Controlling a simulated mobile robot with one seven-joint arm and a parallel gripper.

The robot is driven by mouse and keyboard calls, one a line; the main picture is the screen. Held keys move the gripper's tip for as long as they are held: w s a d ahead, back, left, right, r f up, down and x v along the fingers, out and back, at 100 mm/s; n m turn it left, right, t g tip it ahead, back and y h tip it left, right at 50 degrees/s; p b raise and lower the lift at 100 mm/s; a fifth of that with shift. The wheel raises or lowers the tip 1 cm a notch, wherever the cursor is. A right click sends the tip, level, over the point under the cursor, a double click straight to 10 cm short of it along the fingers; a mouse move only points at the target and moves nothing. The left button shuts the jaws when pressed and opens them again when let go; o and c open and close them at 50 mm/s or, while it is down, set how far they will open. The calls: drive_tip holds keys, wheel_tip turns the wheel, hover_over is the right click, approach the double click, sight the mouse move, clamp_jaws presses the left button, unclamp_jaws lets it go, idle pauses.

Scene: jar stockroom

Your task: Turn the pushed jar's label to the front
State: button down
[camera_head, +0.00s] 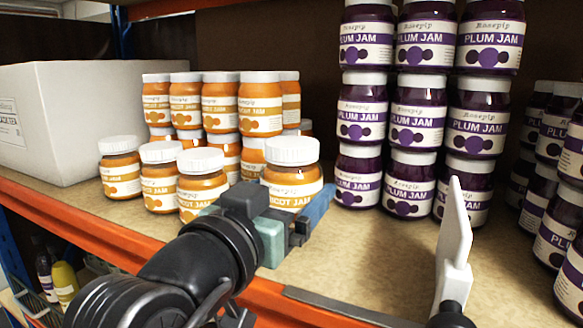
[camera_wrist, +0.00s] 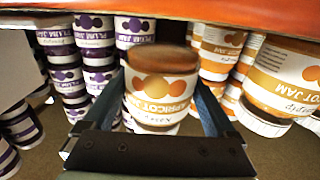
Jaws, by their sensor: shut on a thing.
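An apricot jam jar (camera_head: 292,180) with a white lid and orange-banded label stands near the shelf's front edge, right of the other apricot jars. My gripper (camera_head: 283,218) is shut on it from the front. In the wrist view the jar (camera_wrist: 160,88) sits upside down in the picture between my two fingers (camera_wrist: 164,98). Its words "APRICOT JAM" and the orange circles face the wrist camera. In the head view only the end of these words shows; my gripper hides the lower left of the label. The jar looks upright.
Stacked apricot jars (camera_head: 262,108) stand behind, with a front row (camera_head: 160,178) to the left. Plum jam stacks (camera_head: 415,125) stand close at the right. A white box (camera_head: 70,115) is far left. A white upright panel (camera_head: 454,240) stands at the front right. Bare shelf (camera_head: 365,255) lies between.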

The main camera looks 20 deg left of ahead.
drive_tip(key=shift+f+b, duration=1.15)
drive_tip(key=shift+f, duration=0.15)
drive_tip(key=shift+r+h, duration=0.15)
drive_tip(key=shift+h, duration=0.15)
drive_tip(key=shift+m+h, duration=0.6)
drive_tip(key=shift+h, duration=0.1)
drive_tip(key=shift+f, duration=0.25)
drive_tip(key=shift+c, duration=0.4)
unclamp_jaws()
drive_tip(key=shift+o, duration=0.4)
drive_tip(key=shift+f, duration=0.15)
drive_tip(key=s+a+b, duration=0.2)
drive_tip(key=s+b, duration=0.3)
drive_tip(key=s, duration=0.8)
